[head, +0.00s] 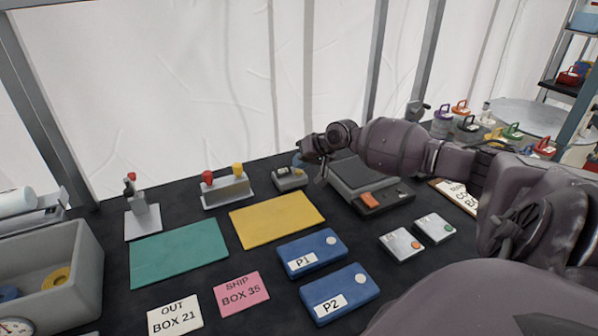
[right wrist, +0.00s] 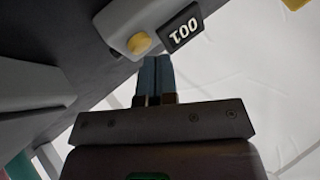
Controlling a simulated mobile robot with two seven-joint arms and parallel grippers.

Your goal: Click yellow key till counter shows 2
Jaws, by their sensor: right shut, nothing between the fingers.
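The counter box (head: 289,179) is a small grey device near the back of the black table. In the right wrist view it appears upside down, with a round yellow key (right wrist: 139,43) beside a dark display (right wrist: 181,27). The display reads 001. My right gripper (head: 299,160) is at the counter box, reaching in from the right. In the right wrist view its blue fingertips (right wrist: 154,60) are shut together with nothing between them, close to the yellow key; I cannot tell whether they touch it. My left gripper is not in view.
A stand with red and yellow knobs (head: 227,188) is left of the counter box. A grey device with an orange button (head: 371,199) is to its right. A yellow mat (head: 277,219), a green mat (head: 179,252) and blue P1 (head: 325,243) and P2 (head: 350,284) boxes lie in front.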

